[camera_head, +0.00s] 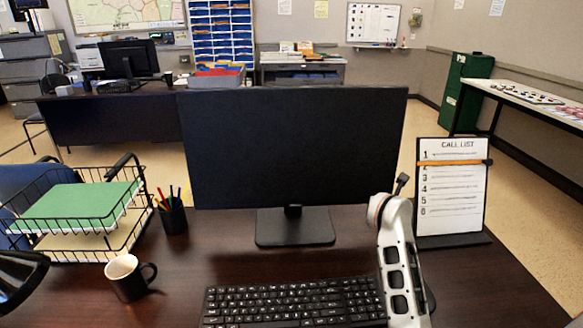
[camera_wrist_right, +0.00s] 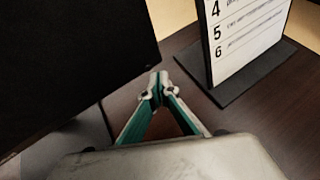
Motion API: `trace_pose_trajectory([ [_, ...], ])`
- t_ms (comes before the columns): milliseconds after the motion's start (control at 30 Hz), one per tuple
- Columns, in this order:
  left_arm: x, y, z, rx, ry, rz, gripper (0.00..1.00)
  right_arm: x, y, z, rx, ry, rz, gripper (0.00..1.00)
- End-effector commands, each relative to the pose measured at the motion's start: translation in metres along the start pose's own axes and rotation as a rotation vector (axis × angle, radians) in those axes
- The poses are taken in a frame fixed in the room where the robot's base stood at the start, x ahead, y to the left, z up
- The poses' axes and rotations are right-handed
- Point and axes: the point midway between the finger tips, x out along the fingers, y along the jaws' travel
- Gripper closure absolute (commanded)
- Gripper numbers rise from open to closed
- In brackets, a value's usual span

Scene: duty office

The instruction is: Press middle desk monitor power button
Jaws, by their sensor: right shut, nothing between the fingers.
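The middle desk monitor (camera_head: 293,148) stands on the dark desk with its wide black screen facing me. It also fills the upper left of the right wrist view (camera_wrist_right: 70,55). I cannot make out its power button in either view. My right gripper (camera_head: 402,182) is at the monitor's lower right corner, between it and the call list stand. In the right wrist view my right gripper (camera_wrist_right: 157,84) has its fingertips together and empty, just right of the monitor's edge. I cannot tell whether it touches the monitor. My left gripper is not in view.
A call list board (camera_head: 451,188) on a black base stands close to the right of my gripper. A keyboard (camera_head: 290,303) lies in front of the monitor. A mug (camera_head: 127,277), a pen cup (camera_head: 173,217) and a wire tray (camera_head: 130,232) are at the left.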

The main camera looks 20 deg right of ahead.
Motion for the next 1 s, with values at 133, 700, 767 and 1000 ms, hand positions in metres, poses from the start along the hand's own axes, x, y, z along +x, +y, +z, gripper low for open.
trace_pose_trajectory([
  [133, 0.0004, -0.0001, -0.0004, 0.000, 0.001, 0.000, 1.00, 0.0000, 0.0001, -0.0002, 0.000, 0.000, 0.000, 1.00],
  [700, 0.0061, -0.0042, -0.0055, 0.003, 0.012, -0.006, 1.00, 0.0053, 0.0026, 0.0017, 0.000, 0.001, 0.000, 1.00],
  [767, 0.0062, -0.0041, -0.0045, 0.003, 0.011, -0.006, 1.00, 0.0068, 0.0035, 0.0027, 0.000, 0.001, 0.000, 1.00],
  [1000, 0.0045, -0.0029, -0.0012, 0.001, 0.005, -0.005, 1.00, 0.0073, 0.0039, 0.0039, 0.000, 0.000, 0.000, 1.00],
])
